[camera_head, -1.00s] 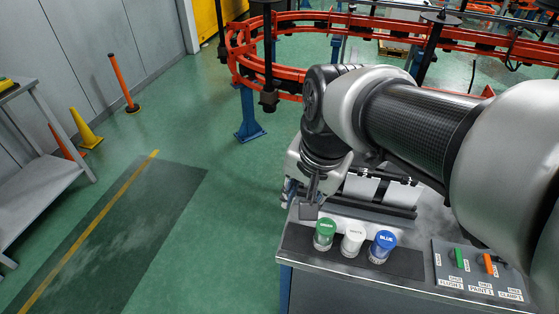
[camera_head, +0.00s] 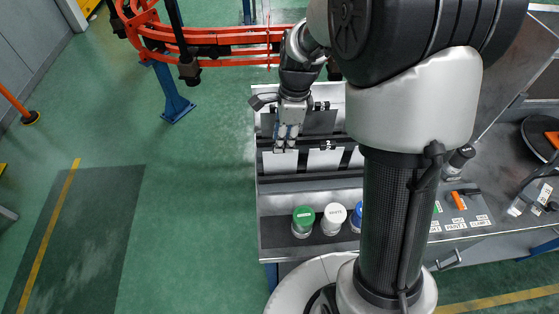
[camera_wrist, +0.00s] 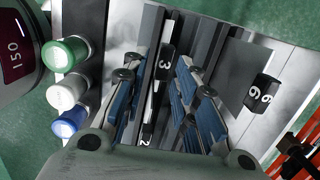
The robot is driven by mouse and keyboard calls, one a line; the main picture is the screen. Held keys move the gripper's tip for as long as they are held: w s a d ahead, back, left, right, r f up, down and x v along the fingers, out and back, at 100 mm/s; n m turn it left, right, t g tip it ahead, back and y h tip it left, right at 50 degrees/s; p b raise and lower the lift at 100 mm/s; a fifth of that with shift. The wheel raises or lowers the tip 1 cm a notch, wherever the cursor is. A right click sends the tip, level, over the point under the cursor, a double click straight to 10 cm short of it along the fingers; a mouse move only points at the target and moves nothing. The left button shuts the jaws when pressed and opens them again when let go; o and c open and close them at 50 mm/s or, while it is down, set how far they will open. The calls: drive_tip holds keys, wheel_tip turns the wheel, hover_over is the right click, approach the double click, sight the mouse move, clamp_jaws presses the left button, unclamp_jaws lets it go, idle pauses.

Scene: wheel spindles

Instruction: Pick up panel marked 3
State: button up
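The panel marked 3 (camera_wrist: 165,64) shows in the wrist view as a dark upright piece, nearly edge-on, with a black tag and a white 3. My gripper (camera_wrist: 166,85) is open there, its blue-padded fingers on either side of the tag's line. I cannot tell whether they touch the panel. In the head view my gripper (camera_head: 285,147) hangs over the left part of the panel rack (camera_head: 262,187). The 3 is not readable in that view.
In the wrist view a panel marked 6 (camera_wrist: 264,92) stands at right, and a tag marked 2 (camera_wrist: 145,139) shows below. Green (camera_head: 303,221), white (camera_head: 333,218) and partly hidden blue (camera_head: 356,217) jars stand at the bench front. A red overhead-style rail (camera_head: 225,38) runs behind.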

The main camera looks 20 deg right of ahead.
sight(279, 159)
drive_tip(key=f+b, duration=0.1)
drive_tip(key=f, duration=0.2)
drive_tip(key=a+f+b, duration=0.1)
drive_tip(key=f, duration=0.2)
drive_tip(key=f+b, duration=0.1)
drive_tip(key=f, duration=0.3)
drive_tip(key=shift+w+a+b, duration=0.15)
drive_tip(key=shift+w+b, duration=0.25)
drive_tip(key=shift+r, duration=0.1)
drive_tip(key=shift+c, duration=0.3)
clamp_jaws()
